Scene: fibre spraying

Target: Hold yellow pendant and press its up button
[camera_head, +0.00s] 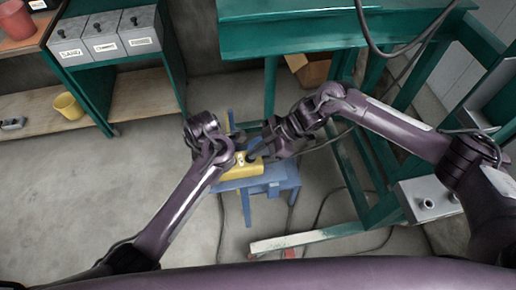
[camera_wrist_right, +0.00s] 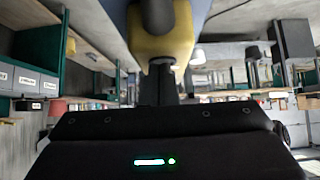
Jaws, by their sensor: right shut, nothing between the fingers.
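The yellow pendant (camera_head: 243,167) lies over the blue stool in the middle of the head view, with small buttons on its face. It also shows at the top of the right wrist view (camera_wrist_right: 178,45), with a dark rounded part in front of it. My right gripper (camera_head: 266,149) is shut and empty, its fingers pointing left at the pendant. In the right wrist view its dark fingertips (camera_wrist_right: 161,68) are at the pendant's edge; I cannot tell whether they touch. My left gripper (camera_head: 226,158) is at the pendant's left end, its fingers largely hidden by its own wrist.
The blue stool (camera_head: 284,177) stands on open concrete floor. A green steel frame (camera_head: 290,38) rises behind and right of it. Loose cables (camera_head: 322,205) lie on the floor near a pale beam (camera_head: 310,238). Shelves with grey bins (camera_head: 103,38) and a yellow cup (camera_head: 67,105) are at left.

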